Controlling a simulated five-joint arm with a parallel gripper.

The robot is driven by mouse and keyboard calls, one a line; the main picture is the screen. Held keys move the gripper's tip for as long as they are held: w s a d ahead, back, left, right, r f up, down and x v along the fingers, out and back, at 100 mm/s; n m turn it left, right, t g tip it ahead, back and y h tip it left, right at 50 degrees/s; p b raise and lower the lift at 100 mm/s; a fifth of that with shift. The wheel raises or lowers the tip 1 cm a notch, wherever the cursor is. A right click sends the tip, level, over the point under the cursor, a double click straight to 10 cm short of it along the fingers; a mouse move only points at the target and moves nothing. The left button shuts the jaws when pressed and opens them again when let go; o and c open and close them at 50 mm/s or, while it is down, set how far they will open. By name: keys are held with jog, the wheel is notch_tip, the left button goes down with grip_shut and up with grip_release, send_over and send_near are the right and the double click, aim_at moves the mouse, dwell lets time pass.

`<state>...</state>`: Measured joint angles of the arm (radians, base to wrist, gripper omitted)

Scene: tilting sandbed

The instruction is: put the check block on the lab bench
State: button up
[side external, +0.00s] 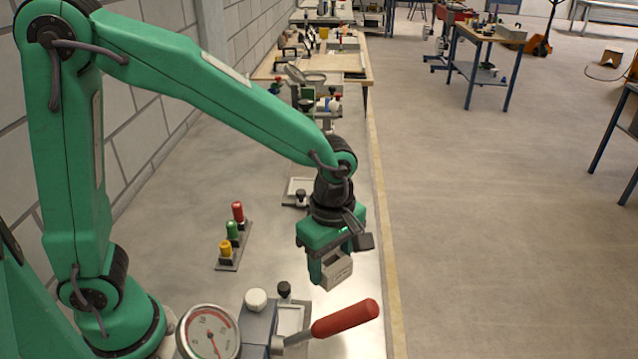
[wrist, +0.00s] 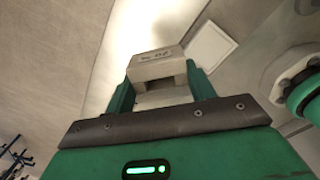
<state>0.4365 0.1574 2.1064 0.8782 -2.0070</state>
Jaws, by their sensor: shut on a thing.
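The check block (side external: 337,271) is a small pale grey block with dark markings on one face. My gripper (side external: 327,272) is shut on it and points downward. In the wrist view the block (wrist: 157,66) sits between the two green fingers of my gripper (wrist: 160,85), its marked face showing. The lab bench (side external: 180,190) is the long grey top along the wall. The block is over its right part, near the light edge strip; I cannot tell the exact gap beneath it.
A dial gauge (side external: 208,333) and a red-handled lever (side external: 345,318) stand at the front, close to the block. A rack of red, green and yellow pegs (side external: 232,237) is to the left. More devices (side external: 322,105) stand farther back.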

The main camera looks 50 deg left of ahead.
jog(key=shift+w+f, duration=0.1)
jog(key=shift+f, duration=0.05)
jog(key=w+a+f, duration=0.2)
jog(key=a, duration=0.1)
jog(key=w+a+f, duration=0.2)
jog(key=w+a, duration=0.1)
jog(key=w+a+f, duration=0.2)
jog(key=a+f, duration=0.1)
jog(key=shift+w, duration=0.2)
jog(key=shift+f, duration=1.95)
jog(key=shift+f, duration=0.15)
jog(key=o, duration=1.2)
notch_tip(320, 180, up, 12)
jog(key=shift+r, duration=0.15)
